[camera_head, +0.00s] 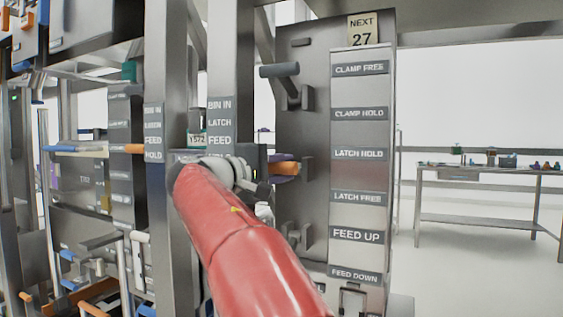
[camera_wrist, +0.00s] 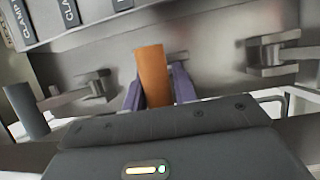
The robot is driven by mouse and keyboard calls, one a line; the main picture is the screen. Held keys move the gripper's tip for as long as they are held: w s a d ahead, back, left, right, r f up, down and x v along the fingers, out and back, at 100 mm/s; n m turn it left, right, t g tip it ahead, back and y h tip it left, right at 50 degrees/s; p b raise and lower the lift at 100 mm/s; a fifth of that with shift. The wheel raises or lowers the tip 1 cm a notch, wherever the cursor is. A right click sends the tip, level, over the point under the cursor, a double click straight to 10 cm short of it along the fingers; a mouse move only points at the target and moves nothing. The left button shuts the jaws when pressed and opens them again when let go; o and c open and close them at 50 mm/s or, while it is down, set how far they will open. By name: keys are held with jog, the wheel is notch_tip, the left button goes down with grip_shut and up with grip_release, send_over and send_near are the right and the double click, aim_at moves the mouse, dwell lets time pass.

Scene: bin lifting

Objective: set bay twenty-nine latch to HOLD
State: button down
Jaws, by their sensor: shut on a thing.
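The latch lever has an orange handle (camera_head: 285,168) that sticks out from the grey control panel (camera_head: 300,120), about level with the LATCH HOLD label (camera_head: 360,154) and above the LATCH FREE label (camera_head: 359,198). In the wrist view the orange handle (camera_wrist: 153,72) stands between two purple fingers. My gripper (camera_wrist: 157,88) is shut on this handle. A plate (camera_head: 362,29) on top of the panel reads NEXT 27; I see no bay twenty-nine number.
Above is a grey clamp lever (camera_head: 280,70) near the CLAMP FREE label (camera_head: 360,68). Below is another lever bracket (camera_head: 299,237) beside the FEED UP label (camera_head: 358,235). A steel post (camera_head: 231,60) stands close left of the panel. A bench (camera_head: 480,178) stands far right, with open floor before it.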

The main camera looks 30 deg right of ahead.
jog(key=shift+w+d+r+p, duration=0.15)
jog(key=shift+r+p, duration=0.45)
jog(key=shift+r, duration=0.9)
jog(key=shift+d+r, duration=0.1)
jog(key=shift+r, duration=0.1)
jog(key=shift+d+r, duration=0.1)
jog(key=shift+r, duration=0.05)
jog(key=c, duration=1.2)
grip_release()
jog(key=shift+o, duration=0.2)
jog(key=shift+d, duration=0.15)
